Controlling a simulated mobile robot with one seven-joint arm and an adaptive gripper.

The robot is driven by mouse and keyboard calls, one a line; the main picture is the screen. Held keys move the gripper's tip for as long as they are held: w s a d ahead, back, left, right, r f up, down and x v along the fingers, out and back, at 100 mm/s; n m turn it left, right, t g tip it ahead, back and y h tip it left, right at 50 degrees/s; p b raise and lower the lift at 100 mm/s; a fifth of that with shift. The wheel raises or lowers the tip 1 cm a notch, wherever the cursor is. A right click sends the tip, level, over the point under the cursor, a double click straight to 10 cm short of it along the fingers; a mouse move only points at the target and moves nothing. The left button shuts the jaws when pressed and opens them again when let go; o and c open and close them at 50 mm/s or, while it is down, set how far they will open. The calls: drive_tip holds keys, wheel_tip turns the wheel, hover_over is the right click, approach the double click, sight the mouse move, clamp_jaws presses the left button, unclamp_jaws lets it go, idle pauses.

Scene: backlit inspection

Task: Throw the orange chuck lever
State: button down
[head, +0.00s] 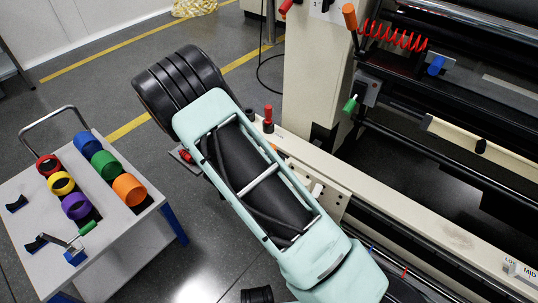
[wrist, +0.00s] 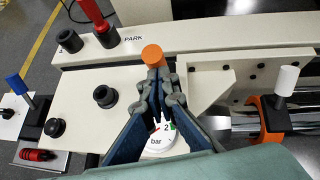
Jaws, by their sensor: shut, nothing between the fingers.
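In the wrist view an orange round knob (wrist: 153,55), seen nearly end-on, stands just beyond my fingertips. I take it to be the end of the orange chuck lever; its stem is hidden behind the fingers. My gripper (wrist: 158,76) is shut and empty, its tips in front of the knob's lower edge. I cannot tell whether they touch it. In the head view my arm hides the gripper, and only a small bit of orange (head: 274,147) shows beside the arm. An orange collar (wrist: 272,118) with a white handle (wrist: 287,80) sits on a chrome shaft at right.
A red lever (wrist: 92,12), black sockets and a blue-handled lever (wrist: 17,84) are at left. A bracket (wrist: 212,85) stands close at right. Another orange handle (head: 349,16) is higher on the machine. A cart (head: 112,232) holds coloured rings.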

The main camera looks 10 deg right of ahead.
drive_tip(key=w+d+r+g+y+p, duration=0.1)
drive_tip(key=g+p, duration=0.1)
drive_tip(key=p, duration=0.2)
drive_tip(key=w+d+r+g+y+p, duration=0.1)
drive_tip(key=w+d+y+p, duration=0.1)
drive_tip(key=p, duration=0.2)
drive_tip(key=shift+w+d+g+y+p, duration=0.2)
drive_tip(key=shift+g+y+p, duration=0.1)
drive_tip(key=shift+g, duration=0.1)
drive_tip(key=shift+w+d+f+p, duration=0.15)
drive_tip(key=shift+w+d+p, duration=0.7)
drive_tip(key=shift+w+p, duration=0.1)
drive_tip(key=shift+d, duration=0.1)
